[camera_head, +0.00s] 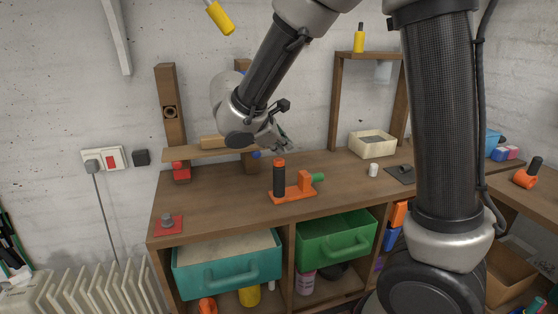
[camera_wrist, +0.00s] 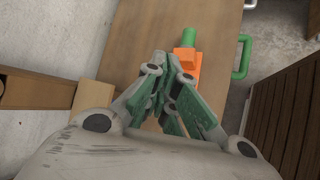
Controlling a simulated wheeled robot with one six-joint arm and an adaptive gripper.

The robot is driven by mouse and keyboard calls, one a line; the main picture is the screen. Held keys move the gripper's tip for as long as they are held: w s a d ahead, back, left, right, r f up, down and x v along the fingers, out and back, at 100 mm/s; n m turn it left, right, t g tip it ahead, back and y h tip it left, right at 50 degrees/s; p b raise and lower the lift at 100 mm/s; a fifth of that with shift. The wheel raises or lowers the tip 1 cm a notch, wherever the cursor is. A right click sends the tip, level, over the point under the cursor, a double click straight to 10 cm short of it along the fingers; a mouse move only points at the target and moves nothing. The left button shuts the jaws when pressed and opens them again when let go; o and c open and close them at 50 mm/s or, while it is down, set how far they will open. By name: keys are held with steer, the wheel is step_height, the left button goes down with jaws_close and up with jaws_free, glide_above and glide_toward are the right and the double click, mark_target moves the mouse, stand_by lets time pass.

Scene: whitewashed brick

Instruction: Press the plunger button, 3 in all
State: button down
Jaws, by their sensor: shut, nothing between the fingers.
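An orange fixture (camera_head: 303,186) on the workbench has a flat base, an upright block and a green cylinder (camera_head: 318,177) sticking out sideways to the right. A black cylinder with an orange top (camera_head: 279,180) stands upright at its left end. I cannot tell for sure which part is the plunger button. In the wrist view the orange block (camera_wrist: 185,58) and green cylinder (camera_wrist: 216,46) show just beyond my fingers. My gripper (camera_head: 288,148) is shut and empty, above and a little behind the black cylinder. In the wrist view my gripper (camera_wrist: 163,85) hides part of the fixture.
A red plate with a grey knob (camera_head: 168,222) sits at the bench's left front corner. A cream box (camera_head: 372,143), a white cylinder (camera_head: 373,170) and a dark plate (camera_head: 402,174) are to the right. A teal drawer (camera_head: 228,268) and green drawer (camera_head: 335,240) stick out below.

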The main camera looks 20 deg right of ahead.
mark_target(282, 160)
steer(key=shift+r, duration=2.5)
